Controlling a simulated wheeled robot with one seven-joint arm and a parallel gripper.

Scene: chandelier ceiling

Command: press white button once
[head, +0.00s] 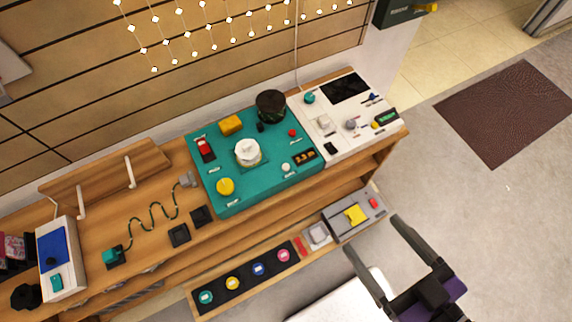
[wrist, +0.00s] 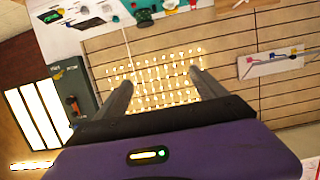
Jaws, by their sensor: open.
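A teal panel (head: 212,152) lies on the wooden bench in the head view. A larger white round knob-like piece (head: 247,152) stands at the panel's middle. I cannot tell for certain which white piece is the button. My gripper (head: 372,235) is open and empty, in front of the bench at the lower right, apart from the panel. In the wrist view, my open gripper (wrist: 160,78) faces the slatted wall with string lights; the small white button is not clearly seen.
The teal panel also carries a red button (head: 292,132), a yellow knob (head: 225,186), a red switch (head: 205,149) and a dark cylinder (head: 270,104). A white panel (head: 345,147) adjoins on the right. A lower shelf (head: 215,303) holds coloured buttons. Open floor lies right.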

